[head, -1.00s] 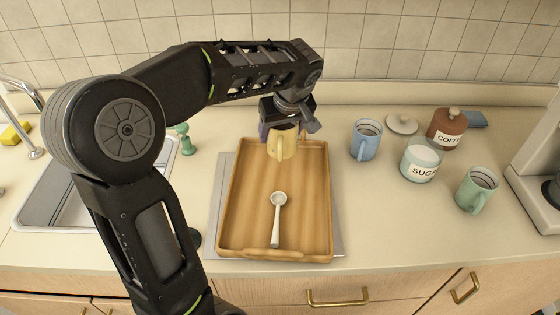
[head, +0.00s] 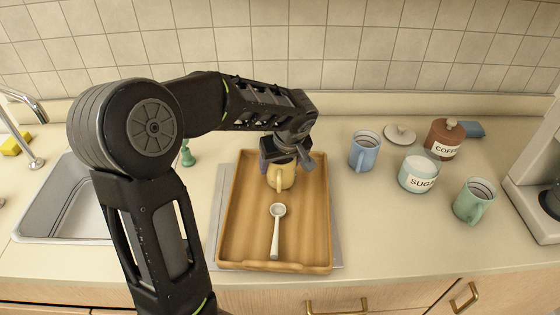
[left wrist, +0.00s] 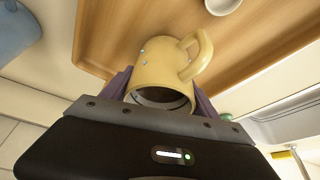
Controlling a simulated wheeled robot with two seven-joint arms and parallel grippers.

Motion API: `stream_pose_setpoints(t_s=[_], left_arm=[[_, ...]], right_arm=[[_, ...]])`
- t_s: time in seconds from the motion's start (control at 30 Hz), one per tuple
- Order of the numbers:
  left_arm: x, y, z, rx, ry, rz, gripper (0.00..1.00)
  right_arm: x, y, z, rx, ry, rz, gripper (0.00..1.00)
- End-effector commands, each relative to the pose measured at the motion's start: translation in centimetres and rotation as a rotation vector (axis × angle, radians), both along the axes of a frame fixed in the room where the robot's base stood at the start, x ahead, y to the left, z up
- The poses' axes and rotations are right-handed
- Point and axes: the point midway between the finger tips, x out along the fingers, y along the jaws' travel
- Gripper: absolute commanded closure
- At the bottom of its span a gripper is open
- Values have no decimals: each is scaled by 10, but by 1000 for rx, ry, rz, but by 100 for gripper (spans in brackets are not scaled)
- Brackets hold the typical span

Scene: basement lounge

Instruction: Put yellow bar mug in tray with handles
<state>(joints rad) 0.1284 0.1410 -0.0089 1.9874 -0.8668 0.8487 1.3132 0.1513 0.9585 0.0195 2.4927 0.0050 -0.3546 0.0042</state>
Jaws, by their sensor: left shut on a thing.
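The yellow mug (head: 281,177) is at the back part of the wooden tray with handles (head: 235,225), upright in the head view. My left gripper (head: 279,160) is shut on the mug from above. In the left wrist view the mug (left wrist: 160,75) sits between the purple fingertips, its handle pointing away from the gripper, with the wooden tray (left wrist: 120,35) beyond it. I cannot tell whether the mug's base touches the tray floor. My right gripper is not in view.
A white scoop (head: 276,232) lies in the tray's middle. To the right stand a blue mug (head: 364,152), a sugar jar (head: 419,173), a coffee jar (head: 444,140), a loose lid (head: 399,134) and a green mug (head: 473,202). A sink (head: 65,205) is on the left.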

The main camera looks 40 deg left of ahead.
Motion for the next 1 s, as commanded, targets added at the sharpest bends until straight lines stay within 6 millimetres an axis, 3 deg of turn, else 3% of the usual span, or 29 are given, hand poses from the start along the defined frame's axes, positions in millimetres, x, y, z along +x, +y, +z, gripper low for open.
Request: stream_pose_setpoints(t_s=[0.3,0.33,0.6,1.0], left_arm=[[1,0,-4,1,-2,0,100],[0,0,-4,0,0,0,30],[0,0,-3,0,0,0,9],[0,0,4,0,0,0,9]], right_arm=[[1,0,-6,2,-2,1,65],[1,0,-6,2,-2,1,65],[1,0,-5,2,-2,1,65],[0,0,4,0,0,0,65]])
